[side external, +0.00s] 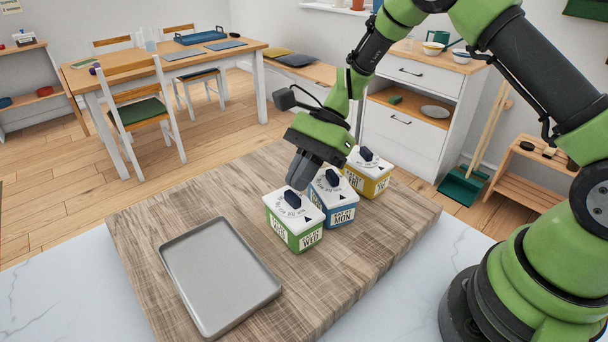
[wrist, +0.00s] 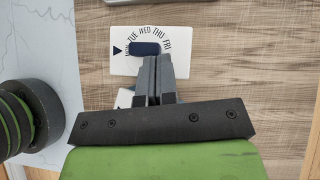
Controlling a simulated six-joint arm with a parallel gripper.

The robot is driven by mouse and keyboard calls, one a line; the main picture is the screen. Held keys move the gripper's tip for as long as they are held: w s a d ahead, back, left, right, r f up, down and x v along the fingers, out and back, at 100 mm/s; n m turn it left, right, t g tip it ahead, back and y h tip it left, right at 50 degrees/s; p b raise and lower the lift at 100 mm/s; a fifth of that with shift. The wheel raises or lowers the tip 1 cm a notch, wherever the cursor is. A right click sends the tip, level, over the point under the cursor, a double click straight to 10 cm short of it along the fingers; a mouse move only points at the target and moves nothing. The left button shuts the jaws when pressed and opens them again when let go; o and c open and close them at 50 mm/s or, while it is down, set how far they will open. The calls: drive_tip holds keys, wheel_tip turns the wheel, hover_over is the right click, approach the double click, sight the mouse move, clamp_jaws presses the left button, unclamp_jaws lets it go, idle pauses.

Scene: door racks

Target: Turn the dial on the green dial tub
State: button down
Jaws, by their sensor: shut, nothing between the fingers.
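The green dial tub (side external: 295,228) has a white lid with a dark blue dial (side external: 292,199) and a front label reading WED. My gripper (side external: 298,184) is shut and empty, pointing down close to the dial, on the side toward the blue tub. In the wrist view, the tub's lid (wrist: 121,63) shows day names around the dial (wrist: 146,48) and a dark triangle at the left. The fingertips (wrist: 158,60) overlap the lid beside the dial. I cannot tell whether they touch it.
A blue tub (side external: 332,198) labelled MON and a yellow tub (side external: 368,175) labelled FRI stand in a row behind the green one. A grey tray (side external: 220,275) lies in front at left. The wooden board (side external: 150,215) is otherwise clear.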

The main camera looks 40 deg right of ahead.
drive_tip(key=shift+w+a+n+g, duration=0.15)
drive_tip(key=shift+n+g, duration=0.25)
drive_tip(key=shift+n, duration=0.2)
drive_tip(key=shift+w+n+g, duration=0.1)
drive_tip(key=shift+n+g, duration=0.2)
drive_tip(key=shift+n, duration=0.1)
drive_tip(key=shift+w+a+n+g+h, duration=0.2)
drive_tip(key=shift+n+g+h, duration=0.15)
drive_tip(key=shift+n+g, duration=0.4)
drive_tip(key=shift+w+a+n+g+h, duration=0.2)
drive_tip(key=shift+n+g+h, duration=0.25)
drive_tip(key=shift+n, duration=0.5)
idle(1.4)
drive_tip(key=shift+a, duration=0.2)
idle(3.7)
